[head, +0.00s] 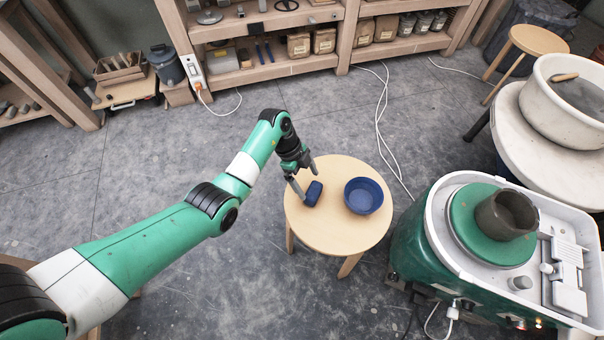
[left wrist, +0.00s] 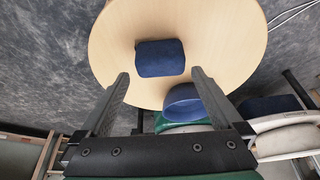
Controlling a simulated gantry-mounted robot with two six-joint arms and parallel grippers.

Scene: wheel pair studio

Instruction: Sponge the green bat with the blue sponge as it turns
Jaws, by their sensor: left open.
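The blue sponge (head: 314,193) lies on a small round wooden stool (head: 340,238), to the left of a blue bowl (head: 363,196). My left gripper (head: 303,178) is open and empty, just above and beside the sponge. In the left wrist view the sponge (left wrist: 160,58) lies ahead of the gap between the spread fingers (left wrist: 158,98). The green bat (head: 490,226) sits on the white-rimmed wheel at the right, with a grey-brown clay cylinder (head: 506,214) on it. I cannot tell whether the bat turns. My right gripper is in neither view.
A white basin (head: 568,100) stands on a round table at the upper right. Wooden shelves (head: 270,68) line the back. White cables (head: 381,120) lie on the floor behind the stool. The grey floor left of the stool is clear.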

